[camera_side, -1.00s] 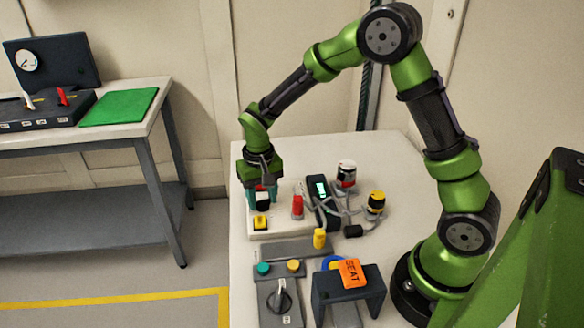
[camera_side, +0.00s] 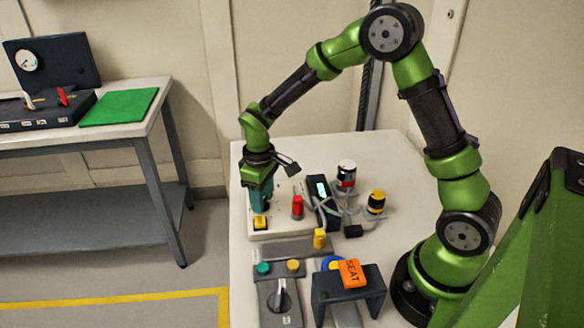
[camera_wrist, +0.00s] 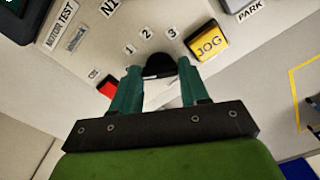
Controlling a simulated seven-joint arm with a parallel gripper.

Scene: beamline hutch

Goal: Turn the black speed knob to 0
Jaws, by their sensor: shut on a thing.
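The black speed knob (camera_wrist: 158,66) stands on the light panel in the wrist view, between the two teal fingers of my gripper (camera_wrist: 159,72). My gripper is shut on it. The printed numbers 1, 2 and 3 (camera_wrist: 146,34) arc around the knob's far side. No 0 mark and no clear pointer on the knob can be made out; the fingers and gripper body cover its near side. In the side view my gripper (camera_side: 260,198) points down at the panel (camera_side: 283,228), and its fingers hide the knob.
A yellow JOG button (camera_wrist: 208,43) sits close by the right finger, and a red button (camera_wrist: 108,88) beside the left one. In the side view a red-topped part (camera_side: 297,207), a dark display unit (camera_side: 321,192) and cables stand right of my gripper.

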